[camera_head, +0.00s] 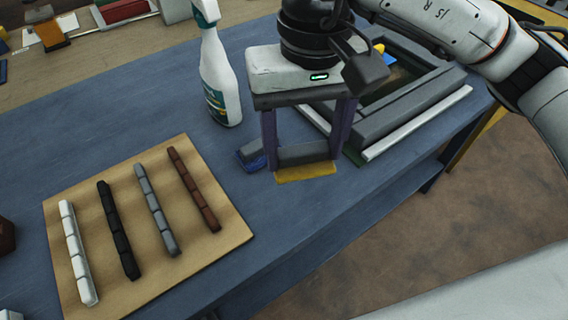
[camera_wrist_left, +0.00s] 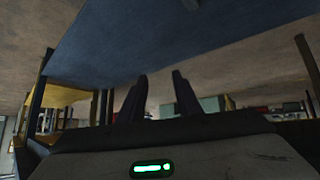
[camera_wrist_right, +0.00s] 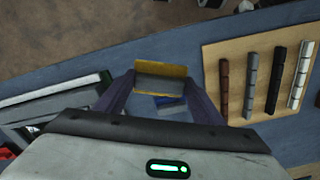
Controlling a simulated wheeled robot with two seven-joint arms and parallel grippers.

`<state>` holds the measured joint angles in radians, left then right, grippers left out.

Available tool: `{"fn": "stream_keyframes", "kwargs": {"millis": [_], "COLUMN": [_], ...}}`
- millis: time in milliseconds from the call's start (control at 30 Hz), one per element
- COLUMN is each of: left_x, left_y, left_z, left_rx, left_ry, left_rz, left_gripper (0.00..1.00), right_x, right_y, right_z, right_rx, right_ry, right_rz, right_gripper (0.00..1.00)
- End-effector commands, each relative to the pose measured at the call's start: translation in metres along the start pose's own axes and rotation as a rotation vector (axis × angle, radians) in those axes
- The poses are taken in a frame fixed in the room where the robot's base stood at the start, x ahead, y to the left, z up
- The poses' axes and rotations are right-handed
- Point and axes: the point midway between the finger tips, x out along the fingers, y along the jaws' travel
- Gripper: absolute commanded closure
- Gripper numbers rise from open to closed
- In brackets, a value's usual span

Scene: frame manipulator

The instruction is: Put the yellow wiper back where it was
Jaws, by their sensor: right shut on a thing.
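The yellow wiper (camera_head: 306,172), a grey block with a yellow lower edge, is between the fingers of my right gripper (camera_head: 305,150), which is shut on it. It hangs over the blue table near its front edge; whether it touches the table is unclear. In the right wrist view the wiper (camera_wrist_right: 161,83) spans between both fingertips (camera_wrist_right: 161,90). My left gripper (camera_wrist_left: 160,78) shows only in the left wrist view. Its two dark fingers are apart with nothing between them, under the tabletop's level.
A blue wiper (camera_head: 250,154) lies on the table (camera_head: 150,125) just left of my right gripper. A spray bottle (camera_head: 219,80) stands behind it. A grey frame (camera_head: 410,100) lies at the right. A wooden board (camera_head: 125,225) with coloured segmented bars is at the left.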

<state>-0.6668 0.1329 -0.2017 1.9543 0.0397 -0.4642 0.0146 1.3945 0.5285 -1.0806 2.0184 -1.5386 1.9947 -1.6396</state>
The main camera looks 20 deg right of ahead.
Motion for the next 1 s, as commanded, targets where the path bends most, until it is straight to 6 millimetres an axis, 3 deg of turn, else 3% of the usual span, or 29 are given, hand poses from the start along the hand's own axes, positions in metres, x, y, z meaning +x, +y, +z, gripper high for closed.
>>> {"fn": "stream_keyframes", "kwargs": {"millis": [400,700,1000], "left_x": [-0.006,-0.007,-0.003], "left_y": [0.005,0.004,-0.001], "left_z": [0.022,0.017,0.009], "left_rx": [-0.007,-0.008,-0.005], "left_ry": [-0.045,-0.034,-0.018], "left_rz": [0.006,0.004,-0.003], "left_gripper": [0.69,0.69,0.69], "right_x": [0.056,0.093,0.096], "right_y": [-0.004,-0.004,-0.004], "right_z": [0.003,0.003,0.002], "right_rx": [0.003,0.002,0.001], "right_ry": [-0.004,-0.004,-0.001], "right_rz": [0.002,0.002,0.002], "right_gripper": [0.59,0.59,0.59]}}
